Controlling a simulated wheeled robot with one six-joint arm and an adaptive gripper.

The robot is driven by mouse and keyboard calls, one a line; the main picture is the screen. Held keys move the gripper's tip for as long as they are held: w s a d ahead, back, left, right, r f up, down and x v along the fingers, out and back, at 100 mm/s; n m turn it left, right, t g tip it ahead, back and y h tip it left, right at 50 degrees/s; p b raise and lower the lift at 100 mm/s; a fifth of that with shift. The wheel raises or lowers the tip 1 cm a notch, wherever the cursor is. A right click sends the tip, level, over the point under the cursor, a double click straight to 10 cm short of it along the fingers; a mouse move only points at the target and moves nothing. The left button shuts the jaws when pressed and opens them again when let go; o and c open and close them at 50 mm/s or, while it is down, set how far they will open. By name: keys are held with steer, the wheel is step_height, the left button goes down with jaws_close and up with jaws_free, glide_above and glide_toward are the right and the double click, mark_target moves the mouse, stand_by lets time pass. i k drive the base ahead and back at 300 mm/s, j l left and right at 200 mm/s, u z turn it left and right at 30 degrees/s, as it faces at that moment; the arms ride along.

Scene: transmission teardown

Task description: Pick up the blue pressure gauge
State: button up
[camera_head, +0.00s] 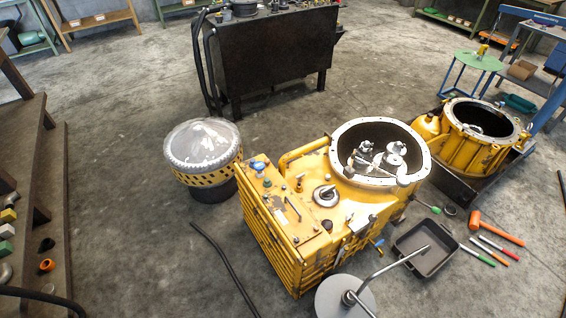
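A small blue round part (258,167), which looks like the pressure gauge, sits on the top left corner of the yellow transmission housing (285,240). It is too small for its dial to be read. A blue-handled part (377,243) sticks out at the housing's right side.
A domed grey-and-yellow drum (203,150) stands left of the housing. A black tray (426,247), an orange mallet (496,229) and several hand tools lie at right. A dark bench (265,55) stands behind. Bare floor (120,220) lies at left.

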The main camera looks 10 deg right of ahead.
mark_target(259, 166)
steer(key=l+u, duration=0.1)
steer(key=u, duration=0.9)
steer(key=i+u, duration=0.2)
steer(key=i, duration=2.9)
steer(key=i+z, duration=0.2)
steer(key=z, duration=0.25)
steer(key=i+j+z, duration=0.1)
steer(key=z, duration=0.35)
steer(key=i+j+z, duration=0.15)
steer(key=z, duration=0.75)
